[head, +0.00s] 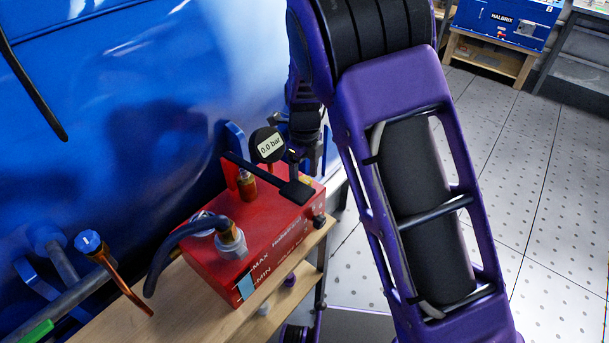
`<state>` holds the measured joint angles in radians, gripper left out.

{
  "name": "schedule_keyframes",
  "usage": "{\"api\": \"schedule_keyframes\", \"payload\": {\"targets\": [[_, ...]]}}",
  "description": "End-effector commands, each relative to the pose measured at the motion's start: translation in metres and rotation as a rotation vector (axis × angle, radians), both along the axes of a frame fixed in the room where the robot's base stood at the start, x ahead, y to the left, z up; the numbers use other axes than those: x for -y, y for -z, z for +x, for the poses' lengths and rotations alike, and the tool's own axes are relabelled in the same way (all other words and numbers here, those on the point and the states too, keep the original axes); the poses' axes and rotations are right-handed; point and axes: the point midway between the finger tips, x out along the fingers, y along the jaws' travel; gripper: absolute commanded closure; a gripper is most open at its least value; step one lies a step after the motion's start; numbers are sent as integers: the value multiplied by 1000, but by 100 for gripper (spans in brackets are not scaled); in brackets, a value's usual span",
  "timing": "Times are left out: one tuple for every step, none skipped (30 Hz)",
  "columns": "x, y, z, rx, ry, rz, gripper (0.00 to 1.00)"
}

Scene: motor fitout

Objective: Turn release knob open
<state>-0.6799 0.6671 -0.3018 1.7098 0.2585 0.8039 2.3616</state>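A red pump box (222,267) with MAX and MIN marks stands on a wooden shelf. A round gauge (268,146) reading 0.0 bar and a black lever (262,176) are on top of it. A small dark knob (319,220) sits at the box's right front corner; it may be the release knob, and its turn position cannot be told. My gripper (296,150) is dark and reaches down behind the gauge, close to the far end of the box. The gauge and lever partly hide its fingers, so their opening and any contact are unclear.
A dark hose (172,252) leaves the box's left end by a metal fitting (231,240). A copper pipe with a blue cap (88,241) stands at left. A large blue panel (130,110) closes the back. Tiled floor (545,190) is free at right.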

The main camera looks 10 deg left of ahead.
Motion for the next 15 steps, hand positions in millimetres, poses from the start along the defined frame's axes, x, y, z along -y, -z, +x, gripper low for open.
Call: {"api": "schedule_keyframes", "payload": {"targets": [[0,0,0,0,0,0,24],[0,0,0,0,0,0,24],[0,0,0,0,0,0,26],[0,0,0,0,0,0,31],[0,0,0,0,0,0,36],[0,0,0,0,0,0,44],[0,0,0,0,0,0,49],[0,0,0,0,0,0,54],[0,0,0,0,0,0,62],[0,0,0,0,0,0,67],[0,0,0,0,0,0,72],[0,0,0,0,0,0,80],[0,0,0,0,0,0,85],[0,-1,0,0,0,0,90],[0,-1,0,0,0,0,98]]}}
